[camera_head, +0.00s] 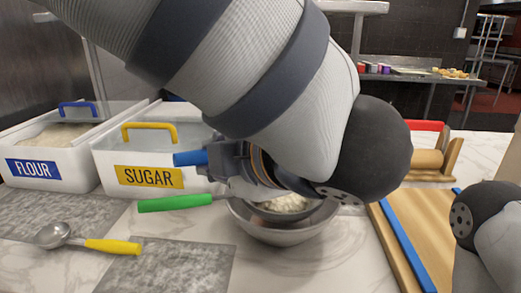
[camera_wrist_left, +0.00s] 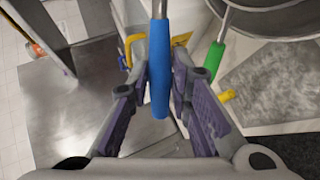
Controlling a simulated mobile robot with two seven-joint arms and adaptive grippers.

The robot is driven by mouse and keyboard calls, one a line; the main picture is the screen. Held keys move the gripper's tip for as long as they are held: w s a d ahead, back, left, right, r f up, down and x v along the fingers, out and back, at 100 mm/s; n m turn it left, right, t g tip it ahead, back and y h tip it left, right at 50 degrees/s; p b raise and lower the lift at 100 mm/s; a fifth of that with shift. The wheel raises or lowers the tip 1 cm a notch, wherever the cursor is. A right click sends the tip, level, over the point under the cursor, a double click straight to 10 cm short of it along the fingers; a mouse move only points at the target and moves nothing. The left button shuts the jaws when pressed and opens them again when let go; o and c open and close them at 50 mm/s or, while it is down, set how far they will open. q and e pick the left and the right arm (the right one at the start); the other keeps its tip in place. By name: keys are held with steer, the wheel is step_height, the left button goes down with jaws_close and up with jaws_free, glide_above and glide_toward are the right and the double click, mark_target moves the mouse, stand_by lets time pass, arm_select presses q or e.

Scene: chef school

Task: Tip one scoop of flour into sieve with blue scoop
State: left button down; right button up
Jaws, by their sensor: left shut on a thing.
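My left gripper (camera_head: 228,162) is shut on the blue handle (camera_head: 190,158) of the blue scoop, beside the sieve. In the left wrist view, the blue handle (camera_wrist_left: 160,75) lies between the two finger pads. The scoop's bowl is hidden behind my arm in the head view. The sieve, with its green handle (camera_head: 175,203) pointing left, sits over a steel bowl (camera_head: 275,232). White flour (camera_head: 287,203) shows at the bowl's top, partly covered by my wrist; I cannot tell whether it lies in the sieve or the scoop. The flour bin (camera_head: 70,172) stands far left, its lid on with a blue handle.
A sugar bin (camera_head: 108,160) with a yellow handle stands beside the flour bin. A wooden board (camera_head: 430,225) with a blue strip is at the right, near my right arm.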

arm_select(q)
step_height(320, 180, up, 4)
steer(key=g+h, duration=0.7)
steer(key=g, duration=0.1)
steer(key=shift+g+h, duration=0.3)
steer(key=shift+g, duration=0.1)
